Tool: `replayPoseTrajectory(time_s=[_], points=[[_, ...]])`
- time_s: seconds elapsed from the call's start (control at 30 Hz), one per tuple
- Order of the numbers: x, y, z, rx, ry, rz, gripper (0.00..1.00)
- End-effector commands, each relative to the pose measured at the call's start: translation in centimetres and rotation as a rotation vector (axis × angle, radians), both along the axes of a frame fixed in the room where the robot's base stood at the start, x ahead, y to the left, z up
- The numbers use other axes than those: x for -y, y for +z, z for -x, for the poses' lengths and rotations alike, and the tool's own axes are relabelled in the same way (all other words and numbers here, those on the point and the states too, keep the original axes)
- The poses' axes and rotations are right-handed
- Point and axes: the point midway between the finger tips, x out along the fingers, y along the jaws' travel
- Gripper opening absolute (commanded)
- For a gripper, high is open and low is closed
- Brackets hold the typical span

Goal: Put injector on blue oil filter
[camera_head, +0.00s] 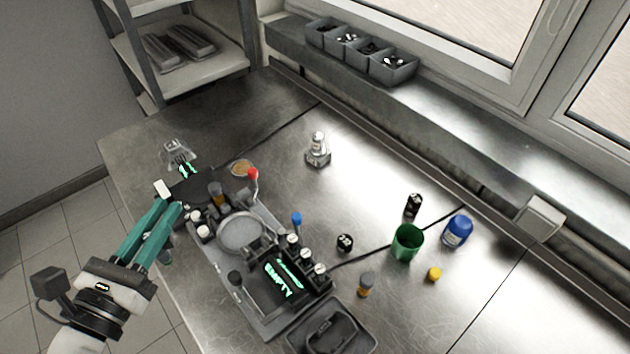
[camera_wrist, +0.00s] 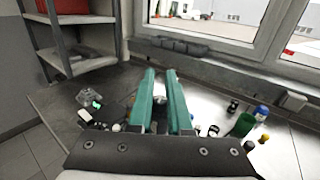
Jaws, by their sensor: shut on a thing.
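My gripper (camera_head: 170,202) is at the left, beside the left end of the grey engine fixture. The blue oil filter (camera_head: 457,231), a blue cylinder with a pale label, stands upright at the right of the bench. It also shows at the right of the wrist view (camera_wrist: 262,112). My gripper is far from it, across the fixture.
A green cup (camera_head: 407,243) stands left of the filter. A black cylinder (camera_head: 412,205) and yellow cap (camera_head: 434,274) are close by. The engine fixture (camera_head: 262,305) fills the near middle. A silver part (camera_head: 318,150) stands behind it. Grey bins (camera_head: 393,68) line the window ledge.

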Motion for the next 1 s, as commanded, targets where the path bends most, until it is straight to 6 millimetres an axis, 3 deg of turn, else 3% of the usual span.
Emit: replayPoseTrajectory(time_s=[0.23,0.37,0.47,0.57,0.67,0.8,0.9,1.0], points=[[3.3,-0.1,-4.7,0.005,-0.104,0.003,0.00],[6.3,-0.1,-7.9,0.009,-0.180,0.002,0.00],[9.5,0.0,-10.8,0.013,-0.257,0.003,0.00],[14.0,0.1,-13.9,0.016,-0.353,0.004,0.00],[20.1,0.1,-16.9,0.019,-0.471,0.005,0.00],[30.4,0.2,-19.6,0.019,-0.656,0.009,0.00],[38.1,0.1,-19.9,0.017,-0.787,0.010,0.00],[45.3,0.1,-18.9,0.013,-0.913,0.011,0.00]])
